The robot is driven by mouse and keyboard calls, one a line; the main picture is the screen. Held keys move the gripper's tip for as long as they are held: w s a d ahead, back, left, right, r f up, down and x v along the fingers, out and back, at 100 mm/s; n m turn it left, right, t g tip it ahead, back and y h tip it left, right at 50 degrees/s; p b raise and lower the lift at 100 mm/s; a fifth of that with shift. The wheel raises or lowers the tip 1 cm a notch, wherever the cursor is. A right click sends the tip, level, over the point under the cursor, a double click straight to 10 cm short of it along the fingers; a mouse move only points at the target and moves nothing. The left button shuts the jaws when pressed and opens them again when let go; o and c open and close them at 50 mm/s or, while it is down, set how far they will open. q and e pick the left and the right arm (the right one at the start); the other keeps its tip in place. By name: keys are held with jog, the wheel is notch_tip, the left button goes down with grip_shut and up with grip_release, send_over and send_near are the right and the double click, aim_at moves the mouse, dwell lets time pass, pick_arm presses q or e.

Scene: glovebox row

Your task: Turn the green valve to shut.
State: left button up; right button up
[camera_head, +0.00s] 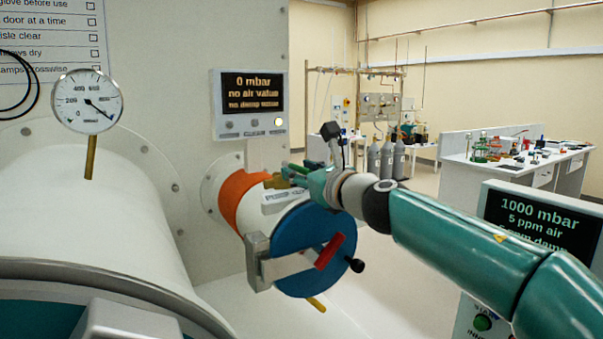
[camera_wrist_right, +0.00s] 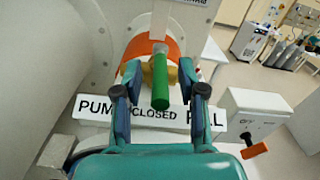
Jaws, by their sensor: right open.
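The green valve handle (camera_wrist_right: 160,85) is a short green bar on a brass valve body (camera_wrist_right: 150,75), in front of an orange band. It points down in the right wrist view, toward the word CLOSED on a white label plate (camera_wrist_right: 90,108) that also reads PUMP and, partly hidden, FILL. My right gripper (camera_wrist_right: 160,72) is open, one finger on each side of the handle, with visible gaps. In the head view my right gripper (camera_head: 292,175) is at the valve, above the blue round door; the handle is hard to make out there. My left gripper is not in view.
The small chamber's blue door (camera_head: 300,225) has a red handle (camera_head: 329,250) and a black knob. A display (camera_head: 250,104) reads 0 mbar. A dial gauge (camera_head: 88,101) stands over the large white chamber (camera_head: 90,220) at left. Another display (camera_head: 535,220) is at right.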

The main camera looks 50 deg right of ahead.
jog(key=v, duration=1.2)
dwell(0.6)
